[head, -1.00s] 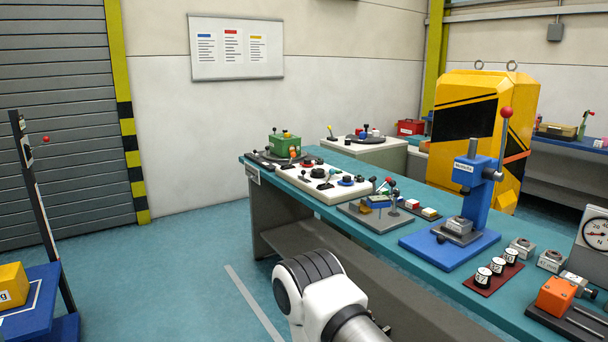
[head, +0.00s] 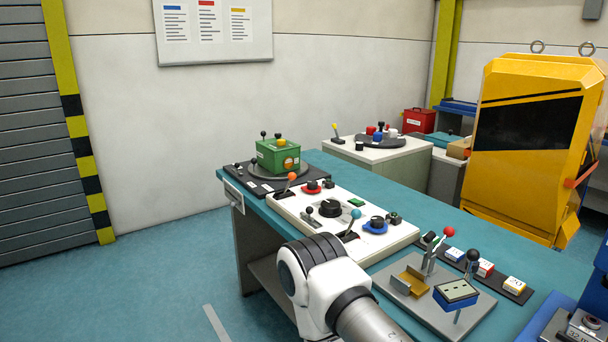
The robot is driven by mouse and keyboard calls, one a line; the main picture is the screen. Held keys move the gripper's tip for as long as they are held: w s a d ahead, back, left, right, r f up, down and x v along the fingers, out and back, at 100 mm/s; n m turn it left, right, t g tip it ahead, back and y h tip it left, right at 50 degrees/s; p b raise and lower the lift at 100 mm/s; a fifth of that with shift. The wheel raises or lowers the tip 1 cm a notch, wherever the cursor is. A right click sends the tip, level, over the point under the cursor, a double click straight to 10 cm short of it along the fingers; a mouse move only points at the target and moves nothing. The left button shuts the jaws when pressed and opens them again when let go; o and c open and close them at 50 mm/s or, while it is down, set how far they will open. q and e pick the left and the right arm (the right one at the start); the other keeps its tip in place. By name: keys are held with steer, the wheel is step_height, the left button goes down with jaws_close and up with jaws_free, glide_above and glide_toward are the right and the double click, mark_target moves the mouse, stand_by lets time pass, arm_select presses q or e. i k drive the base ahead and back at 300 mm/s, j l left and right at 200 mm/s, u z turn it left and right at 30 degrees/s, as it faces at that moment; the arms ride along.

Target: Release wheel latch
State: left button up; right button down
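No part is clearly marked as the wheel latch. At the far end of the teal bench (head: 450,225), a green box (head: 278,156) with small knobs sits on a grey round plate (head: 299,170). The plate lies on a dark base (head: 240,178) with small black-knobbed levers. A white and dark link of my arm (head: 315,282) covers the panel's near edge. Neither gripper is in view.
A pale side table (head: 375,165) and a yellow cabinet (head: 528,185) stand behind. The floor left of the bench (head: 160,270) is clear.

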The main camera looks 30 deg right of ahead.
mark_target(309, 210)
steer(key=i+l, duration=0.3)
steer(key=i, duration=0.15)
steer(key=i+l, duration=0.3)
steer(key=i, duration=0.2)
steer(key=z, duration=0.05)
